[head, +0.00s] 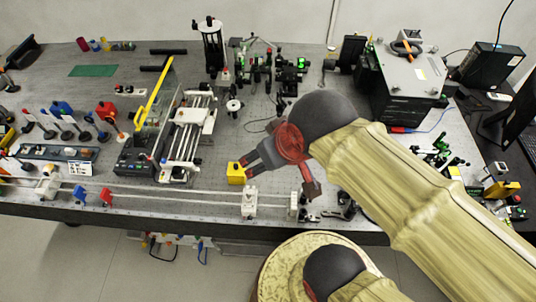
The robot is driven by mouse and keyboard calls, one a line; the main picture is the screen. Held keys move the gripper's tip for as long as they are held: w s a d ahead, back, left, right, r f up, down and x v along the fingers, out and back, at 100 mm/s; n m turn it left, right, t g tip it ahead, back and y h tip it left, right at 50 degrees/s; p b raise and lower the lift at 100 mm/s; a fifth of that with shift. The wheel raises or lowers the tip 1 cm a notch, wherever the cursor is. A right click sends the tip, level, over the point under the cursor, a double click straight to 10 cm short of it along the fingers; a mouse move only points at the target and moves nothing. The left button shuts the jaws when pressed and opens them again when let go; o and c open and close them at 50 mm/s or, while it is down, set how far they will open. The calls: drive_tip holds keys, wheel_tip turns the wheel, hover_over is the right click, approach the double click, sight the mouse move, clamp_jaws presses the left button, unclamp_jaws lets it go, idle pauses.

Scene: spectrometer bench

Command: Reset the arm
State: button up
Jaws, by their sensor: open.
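My gripper (252,162) shows in the head view over the front middle of the optical bench (270,212). It is dark grey with a red joint ring behind it. Its fingers point left and are open. The fingertips are close to a small yellow block (236,173); I cannot tell whether they touch it. My arm comes in from the lower right and hides part of the bench behind it.
Left of my gripper stands a rail stage (187,135) with a yellow bar (155,92). Optical mounts (268,65) stand at the back. A black instrument box (410,85) is at the back right. A rail with white carriages (249,203) runs along the front edge.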

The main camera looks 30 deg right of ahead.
wheel_tip(320, 180, down, 15)
drive_tip(key=b, duration=1.5)
